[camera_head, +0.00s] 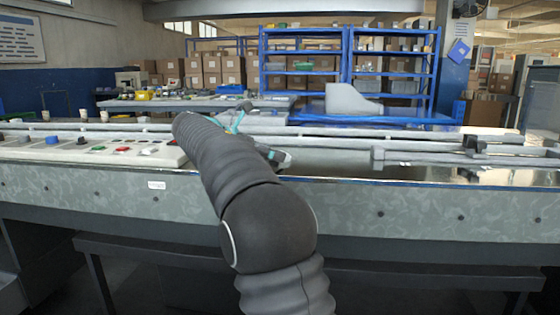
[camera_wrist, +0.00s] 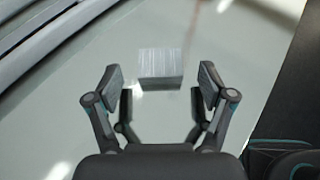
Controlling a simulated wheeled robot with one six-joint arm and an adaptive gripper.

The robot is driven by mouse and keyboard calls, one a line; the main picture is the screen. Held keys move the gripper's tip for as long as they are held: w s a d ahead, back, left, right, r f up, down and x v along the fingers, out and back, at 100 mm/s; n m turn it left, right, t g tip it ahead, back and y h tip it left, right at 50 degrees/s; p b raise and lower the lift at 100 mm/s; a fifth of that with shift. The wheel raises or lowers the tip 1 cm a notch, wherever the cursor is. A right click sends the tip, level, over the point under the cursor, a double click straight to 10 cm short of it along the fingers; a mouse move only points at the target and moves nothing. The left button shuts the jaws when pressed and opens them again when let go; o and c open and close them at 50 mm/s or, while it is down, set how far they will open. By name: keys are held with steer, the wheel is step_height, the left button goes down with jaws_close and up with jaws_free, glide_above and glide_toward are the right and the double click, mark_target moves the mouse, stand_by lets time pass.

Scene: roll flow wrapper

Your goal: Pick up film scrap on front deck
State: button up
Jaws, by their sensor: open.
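In the wrist view a small grey, block-like piece (camera_wrist: 160,66) with fine streaks lies on the smooth, shiny deck (camera_wrist: 215,40); it looks like the film scrap. My gripper (camera_wrist: 160,84) is open, with one finger to the left of the piece and one to the right. The piece sits between and slightly beyond the fingertips, with a gap on both sides. In the head view my arm reaches over the machine's front deck (camera_head: 340,165). My gripper is mostly hidden behind my arm there, and I cannot make out the scrap.
A control panel (camera_head: 95,147) with coloured buttons is left of my arm. Metal rails (camera_head: 440,152) run along the machine, and curved rails (camera_wrist: 50,45) cross the wrist view's upper left. Blue shelves (camera_head: 350,65) stand behind. The deck right of my arm is largely clear.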

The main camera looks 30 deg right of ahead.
steer(key=shift+d+f, duration=0.25)
steer(key=shift+d, duration=0.35)
steer(key=shift+c, duration=0.2)
steer(key=shift+w, duration=0.1)
steer(key=c, duration=0.8)
steer(key=shift+o, duration=0.2)
